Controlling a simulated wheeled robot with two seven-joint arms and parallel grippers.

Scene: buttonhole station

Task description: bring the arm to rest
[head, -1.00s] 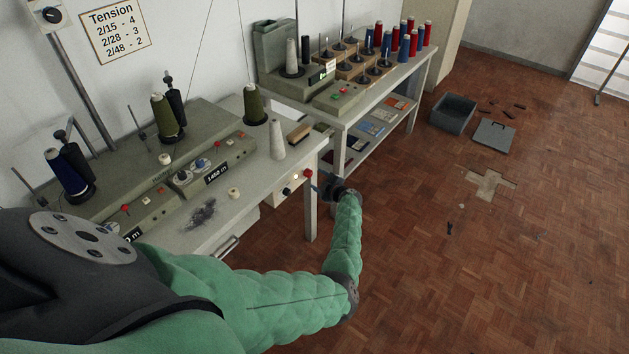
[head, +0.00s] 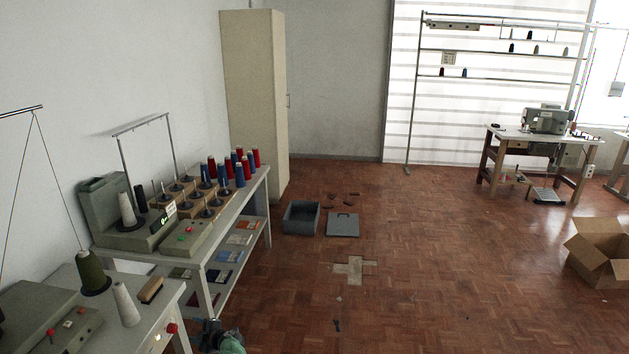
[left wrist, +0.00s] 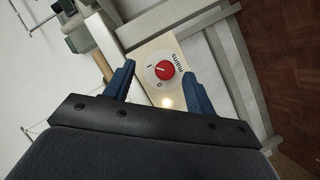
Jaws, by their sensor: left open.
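My left gripper (head: 212,330) shows at the bottom edge of the head view, just right of the near table's front corner. In the left wrist view its two blue fingers (left wrist: 159,70) are apart with nothing between them. Beyond the fingers is a red mains knob (left wrist: 164,70) on a cream panel marked 0 and 1. Its white mark seems to point toward the 1. A small light glows below it. The knob also shows in the head view (head: 172,328), to the left of the gripper and apart from it. My right gripper is in no view.
The near table (head: 150,312) carries an olive cone and a white cone. Beyond it a second table (head: 222,222) holds a winder and red and blue cones. A grey bin (head: 301,218) and its lid lie on the floor. A cardboard box (head: 600,258) stands right.

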